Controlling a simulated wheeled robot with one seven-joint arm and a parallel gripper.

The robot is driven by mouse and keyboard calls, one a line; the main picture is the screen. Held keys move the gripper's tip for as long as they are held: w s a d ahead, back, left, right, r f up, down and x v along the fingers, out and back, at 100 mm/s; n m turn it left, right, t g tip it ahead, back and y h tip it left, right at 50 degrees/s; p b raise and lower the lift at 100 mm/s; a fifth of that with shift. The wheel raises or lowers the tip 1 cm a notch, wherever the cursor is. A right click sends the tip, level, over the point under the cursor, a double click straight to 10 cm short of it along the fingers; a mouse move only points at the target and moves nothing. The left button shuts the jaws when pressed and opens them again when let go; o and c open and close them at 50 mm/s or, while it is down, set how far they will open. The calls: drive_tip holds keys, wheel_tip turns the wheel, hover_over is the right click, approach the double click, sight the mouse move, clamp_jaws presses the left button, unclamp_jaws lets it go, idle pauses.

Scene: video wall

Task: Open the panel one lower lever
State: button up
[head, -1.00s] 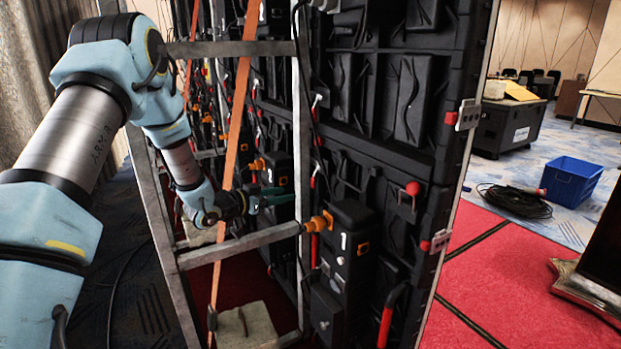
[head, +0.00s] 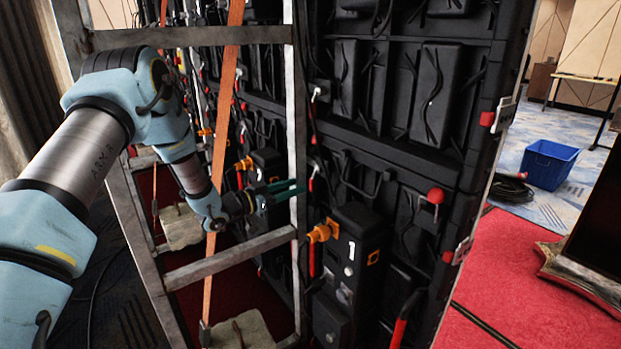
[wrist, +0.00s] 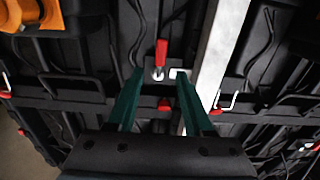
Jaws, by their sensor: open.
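Panel one is the black panel with a box (head: 357,258) marked "1" in the head view. A red lever (head: 312,180) with a pale end stands on its left edge, just past the metal ladder frame. Another red lever (head: 312,258) is lower, beside the orange connector; I cannot tell which is the lower lever. My gripper (head: 298,187) is open, its green fingers reaching by the frame's upright. In the wrist view, my gripper (wrist: 160,77) has a red lever (wrist: 161,53) with a metal pivot between and just beyond its fingertips. Contact is not visible.
The metal frame upright (head: 298,130) runs close beside my fingers; it also shows in the wrist view (wrist: 218,55). An orange strap (head: 222,130) hangs left of my gripper. A red knob (head: 436,195) sticks out at right. The red carpet (head: 510,275) is partly clear.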

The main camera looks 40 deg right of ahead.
sight(310, 181)
drive_tip(key=d+p, duration=0.1)
drive_tip(key=d, duration=0.6)
drive_tip(key=shift+s, duration=0.2)
drive_tip(key=shift+c, duration=0.3)
clamp_jaws()
